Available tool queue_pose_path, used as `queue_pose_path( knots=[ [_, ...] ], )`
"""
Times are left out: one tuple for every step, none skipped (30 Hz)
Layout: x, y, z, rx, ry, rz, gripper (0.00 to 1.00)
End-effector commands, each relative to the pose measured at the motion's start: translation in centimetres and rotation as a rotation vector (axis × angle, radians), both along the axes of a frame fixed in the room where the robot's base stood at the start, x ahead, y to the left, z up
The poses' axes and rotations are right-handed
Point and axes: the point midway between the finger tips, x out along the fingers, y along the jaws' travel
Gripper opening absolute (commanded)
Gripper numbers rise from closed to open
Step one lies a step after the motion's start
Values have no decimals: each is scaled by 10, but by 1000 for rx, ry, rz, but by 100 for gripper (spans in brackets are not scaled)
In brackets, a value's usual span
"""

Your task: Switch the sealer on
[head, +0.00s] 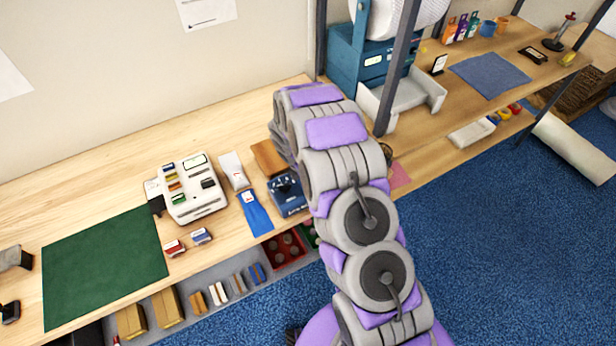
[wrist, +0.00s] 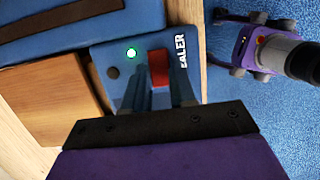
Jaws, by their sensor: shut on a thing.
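The sealer (wrist: 104,62) is a blue box with white lettering, partly cut off, in the wrist view. On its face are a lit green lamp (wrist: 131,53), a dark round knob (wrist: 112,73) and a red switch (wrist: 158,66). My gripper (wrist: 160,90) is at the face, its fingers closed about the red switch, whose lower end they partly hide. In the head view, a blue box (head: 287,195) that appears to be the sealer stands at the bench's front edge, left of my arm. My gripper is hidden behind my arm there.
A brown block (head: 268,157) stands close beside the sealer. A blue strip-like item (head: 256,214) and a white machine (head: 192,188) are to its left. A green mat (head: 105,268) lies further left. A shelf post (head: 398,65) rises to the right.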

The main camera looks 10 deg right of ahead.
Motion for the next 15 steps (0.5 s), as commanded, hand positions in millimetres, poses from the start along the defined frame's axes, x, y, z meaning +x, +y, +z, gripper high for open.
queue_pose_path(
  knots=[
    [2,1,1,2,-6,2,0],
    [2,1,1,2,-8,1,0],
    [3,1,1,2,-8,1,0],
    [3,1,1,2,-8,1,0],
    [3,1,1,2,-8,1,0],
    [3,1,1,2,-8,1,27],
    [3,1,1,2,-8,1,30],
    [3,1,1,2,-8,1,33],
    [2,1,1,1,-7,1,37],
    [2,1,1,1,-7,1,40],
    [2,1,1,1,-6,0,43],
    [2,1,1,1,-6,0,46],
    [1,0,1,1,-6,0,49],
    [1,0,1,1,-5,0,51],
    [1,0,1,1,-5,0,51]
  ],
)
